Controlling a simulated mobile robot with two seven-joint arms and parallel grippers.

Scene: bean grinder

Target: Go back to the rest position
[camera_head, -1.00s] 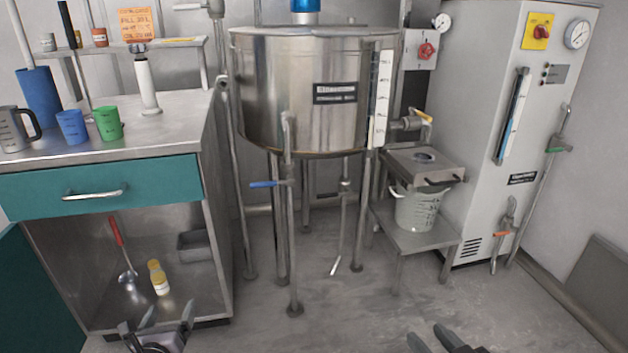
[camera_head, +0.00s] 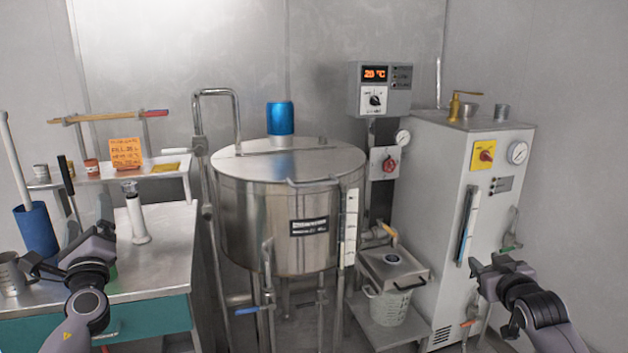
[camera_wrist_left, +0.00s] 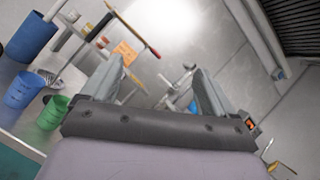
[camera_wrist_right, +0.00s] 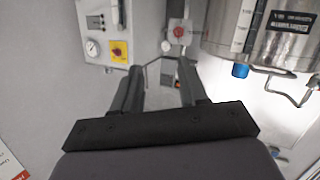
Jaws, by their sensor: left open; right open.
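My left gripper (camera_head: 62,240) is raised at the left of the head view, in front of the steel counter. It is open and empty; its two fingers also show spread in the left wrist view (camera_wrist_left: 155,85). My right gripper (camera_head: 492,268) is raised at the right of the head view, in front of the grey cabinet (camera_head: 440,190). It is open and empty, with its fingers apart in the right wrist view (camera_wrist_right: 160,90). Neither gripper visibly touches anything. The left arm hides part of the counter and the cups on it.
A steel tank (camera_head: 270,220) stands in the middle, with a strainer box and white bucket (camera_head: 390,303) to its right. The steel counter (camera_head: 165,265) at left carries a blue container (camera_head: 37,230) and a white plunger-like tool (camera_head: 137,218). A control box (camera_head: 380,88) hangs behind.

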